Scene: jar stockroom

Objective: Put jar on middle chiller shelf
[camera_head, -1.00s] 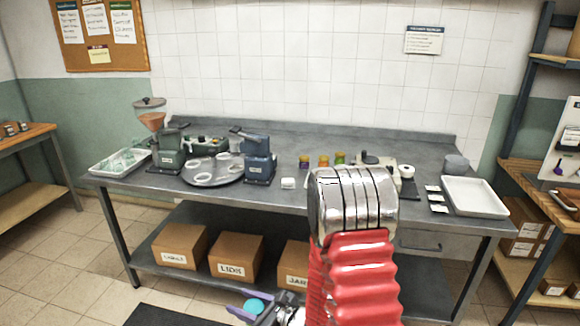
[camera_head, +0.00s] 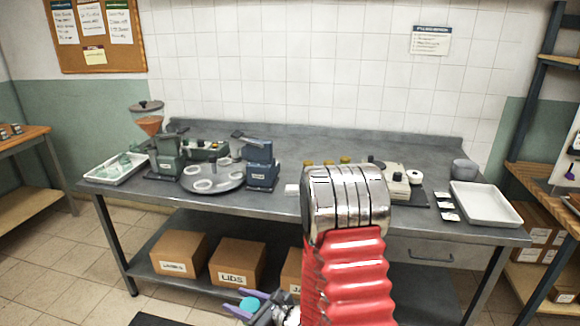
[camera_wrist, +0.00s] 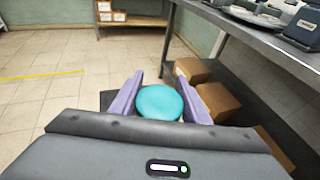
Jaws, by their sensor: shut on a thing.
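My gripper (camera_wrist: 160,100) has purple fingers and is shut on a jar with a round teal lid (camera_wrist: 160,103), seen from above in the wrist view. In the head view the teal lid (camera_head: 249,304) shows low in the picture, between the purple fingers, in front of the steel table. The jar's body below the lid is hidden. My red arm covers part of the table. No chiller or chiller shelf can be made out in these frames.
A steel table (camera_head: 420,216) holds filling machines, a round tray (camera_head: 213,186), small jars and a white tray (camera_head: 487,205). Cardboard boxes (camera_head: 236,262) stand on its lower shelf. A wooden shelf unit is at right. Tiled floor (camera_wrist: 60,60) is free at left in the wrist view.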

